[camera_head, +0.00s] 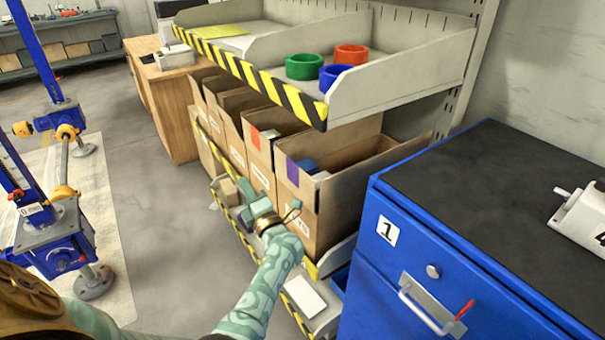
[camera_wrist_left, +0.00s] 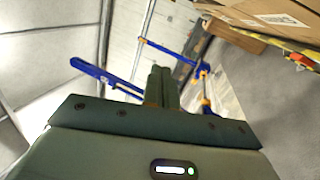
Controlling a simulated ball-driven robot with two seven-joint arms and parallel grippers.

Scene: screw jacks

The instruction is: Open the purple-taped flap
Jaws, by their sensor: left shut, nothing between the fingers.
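The purple tape (camera_head: 292,171) is on the upper front of the nearest cardboard box (camera_head: 335,200), on the lower shelf of the rack. A white label sits beside the tape, and something blue shows behind it. The box's right side panel stretches toward the blue cabinet. I cannot tell how far the taped flap is folded. My left gripper (camera_head: 244,187) is in front of the boxes, left of and a little below the purple tape, apart from it. Its fingers are together and empty, as the left wrist view (camera_wrist_left: 161,86) also shows. My right gripper is out of view.
A red-taped box (camera_head: 258,150) and several more boxes stand farther along the shelf. The upper shelf with a striped edge (camera_head: 250,76) overhangs them. A blue cabinet (camera_head: 425,265) stands at right. Blue screw jacks (camera_head: 52,235) stand at left, with clear floor (camera_head: 160,215) between.

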